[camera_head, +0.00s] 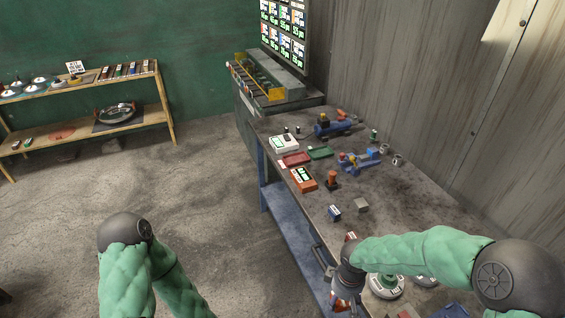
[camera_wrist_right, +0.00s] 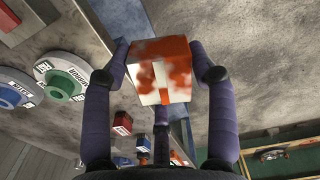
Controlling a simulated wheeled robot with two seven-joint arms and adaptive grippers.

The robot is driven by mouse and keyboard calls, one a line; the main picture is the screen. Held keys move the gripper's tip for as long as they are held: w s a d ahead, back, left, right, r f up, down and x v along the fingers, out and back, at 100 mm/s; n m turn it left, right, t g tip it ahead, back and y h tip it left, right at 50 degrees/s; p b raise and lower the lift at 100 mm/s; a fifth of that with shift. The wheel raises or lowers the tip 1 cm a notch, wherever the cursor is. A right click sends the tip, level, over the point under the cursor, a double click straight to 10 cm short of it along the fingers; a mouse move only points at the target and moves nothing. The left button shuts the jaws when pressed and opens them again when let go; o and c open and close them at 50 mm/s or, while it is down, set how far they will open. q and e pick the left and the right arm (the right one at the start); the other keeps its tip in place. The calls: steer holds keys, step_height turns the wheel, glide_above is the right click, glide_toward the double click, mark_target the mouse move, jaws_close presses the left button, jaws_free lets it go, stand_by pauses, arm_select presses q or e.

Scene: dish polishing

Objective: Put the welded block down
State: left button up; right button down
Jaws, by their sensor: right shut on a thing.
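In the wrist view, a block (camera_wrist_right: 160,72) with white and orange-red patches sits between the purple fingers of my right gripper (camera_wrist_right: 160,75). The fingers are shut on its two sides. In the head view my right gripper (camera_head: 343,300) is low at the table's left long edge, and the held block is mostly hidden there. The workbench (camera_head: 390,215) lies to the right of it. My left arm shows at lower left, but its gripper is out of view.
A blue block (camera_head: 334,213) and a grey block (camera_head: 361,205) stand on the bench. Round labelled discs (camera_head: 386,286) lie beside my right gripper. Orange (camera_head: 303,179) and white (camera_head: 284,144) devices stand farther back. A wooden shelf (camera_head: 140,118) stands at far left; the floor between is clear.

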steer(key=w+d+f+m+b, duration=0.1)
steer(key=w+f+m+b, duration=0.5)
steer(key=f+b, duration=0.3)
steer(key=shift+w+m, duration=0.3)
steer(key=shift+m, duration=0.1)
